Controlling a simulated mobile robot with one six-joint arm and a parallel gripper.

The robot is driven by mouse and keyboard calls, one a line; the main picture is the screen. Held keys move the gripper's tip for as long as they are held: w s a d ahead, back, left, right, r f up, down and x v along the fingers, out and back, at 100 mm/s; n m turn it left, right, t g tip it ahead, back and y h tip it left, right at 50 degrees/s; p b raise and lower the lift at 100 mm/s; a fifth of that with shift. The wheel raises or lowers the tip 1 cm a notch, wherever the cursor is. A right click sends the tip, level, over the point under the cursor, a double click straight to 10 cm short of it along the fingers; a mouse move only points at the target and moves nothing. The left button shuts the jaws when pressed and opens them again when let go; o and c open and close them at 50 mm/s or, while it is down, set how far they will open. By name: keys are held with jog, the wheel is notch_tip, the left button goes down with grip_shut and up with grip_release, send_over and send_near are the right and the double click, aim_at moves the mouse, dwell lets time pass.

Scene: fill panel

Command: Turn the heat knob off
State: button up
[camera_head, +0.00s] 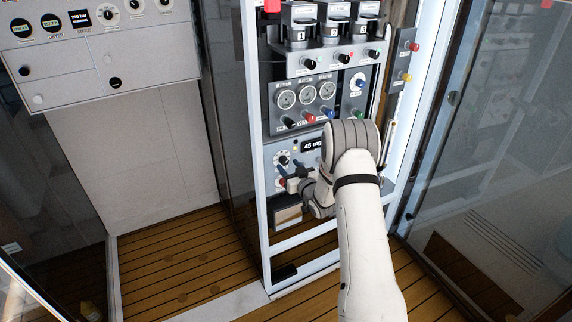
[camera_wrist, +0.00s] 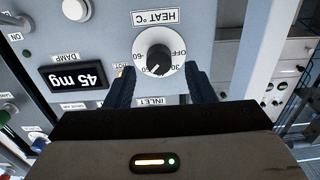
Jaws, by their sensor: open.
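The heat knob (camera_wrist: 158,57) is a white dial with a black centre, upside down in the wrist view under a "HEAT °C" label. Its marks read OFF at the right, 30 at the lower right and 60 at the left. Its pale pointer faces down and slightly left in the picture, between 30 and 60, away from OFF. My gripper (camera_wrist: 160,74) is open, with one dark finger on each side of the knob's lower part. I cannot tell whether the fingers touch it. In the head view my gripper (camera_head: 297,173) is at the lower panel, partly hidden by my arm.
A display reading 45 mg (camera_wrist: 80,77) is beside the knob in the wrist view. Above in the head view are round gauges (camera_head: 306,95) and coloured knobs. Glass panes (camera_head: 480,150) stand at the right. A wooden slatted floor (camera_head: 190,265) lies below.

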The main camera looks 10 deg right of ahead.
aim_at(284, 161)
jog(key=shift+x, duration=1.05)
